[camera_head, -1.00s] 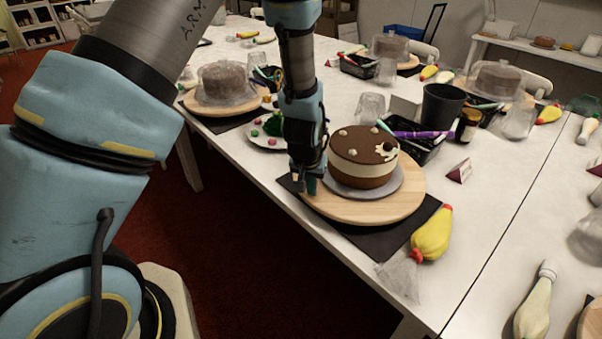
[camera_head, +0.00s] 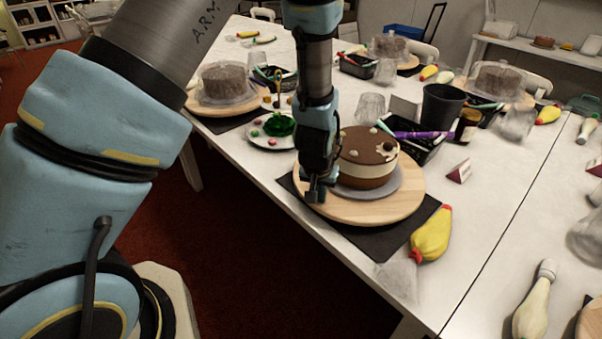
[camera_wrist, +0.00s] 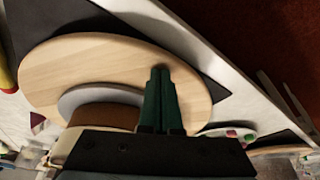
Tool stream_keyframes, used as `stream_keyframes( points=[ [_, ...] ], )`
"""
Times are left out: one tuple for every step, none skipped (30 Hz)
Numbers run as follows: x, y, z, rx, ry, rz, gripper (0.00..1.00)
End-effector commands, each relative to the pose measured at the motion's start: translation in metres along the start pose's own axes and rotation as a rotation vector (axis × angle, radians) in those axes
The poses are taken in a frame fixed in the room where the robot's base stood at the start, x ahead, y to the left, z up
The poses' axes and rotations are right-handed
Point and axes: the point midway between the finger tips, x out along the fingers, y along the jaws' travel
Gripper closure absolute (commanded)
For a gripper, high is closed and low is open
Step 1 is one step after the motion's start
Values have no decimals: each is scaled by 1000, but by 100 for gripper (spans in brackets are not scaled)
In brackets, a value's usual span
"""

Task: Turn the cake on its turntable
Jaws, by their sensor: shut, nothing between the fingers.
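The chocolate and cream layered cake (camera_head: 366,160) stands on a grey board (camera_head: 388,190) in the middle of a round wooden turntable (camera_head: 375,212). My gripper (camera_head: 317,198) is shut and empty, pointing down at the turntable's left part, beside the cake. In the wrist view my shut gripper (camera_wrist: 160,72) has its fingertips over the bare wood of the turntable (camera_wrist: 70,62), near its rim. I cannot tell whether the tips touch the wood. The cake (camera_wrist: 105,117) is partly hidden behind my gripper there.
A dark mat (camera_head: 388,241) lies under the turntable near the table's front edge. A yellow piping bag (camera_head: 432,235) lies to the right. A white plate with coloured dabs (camera_head: 268,140), a black tray (camera_head: 425,148) and a dark cup (camera_head: 441,106) stand behind.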

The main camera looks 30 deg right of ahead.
Motion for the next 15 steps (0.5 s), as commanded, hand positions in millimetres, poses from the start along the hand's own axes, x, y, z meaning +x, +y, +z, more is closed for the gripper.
stream_keyframes(
  points=[
    [-1, 4, 1, 2, -1, 0, 100],
    [-1, 6, 2, 3, -1, 0, 100],
    [-1, 8, 3, 4, -1, 0, 100],
    [-2, 10, 3, 3, -1, 0, 100],
    [-2, 12, 4, 3, -1, 0, 100],
    [-2, 15, 5, 3, -1, 0, 100],
    [-2, 17, 6, 3, -1, 0, 100],
    [-2, 19, 6, 3, -1, 0, 100],
    [-3, 21, 7, 3, -1, 0, 100],
    [-3, 23, 8, 3, -1, 0, 100],
    [-3, 25, 8, 3, -1, 0, 100],
    [-3, 28, 9, 3, -1, 1, 100],
    [-4, 30, 9, 3, -1, 1, 100],
    [-4, 31, 10, 2, -1, 1, 100],
    [-4, 34, 11, 2, -1, 0, 100]
  ],
)
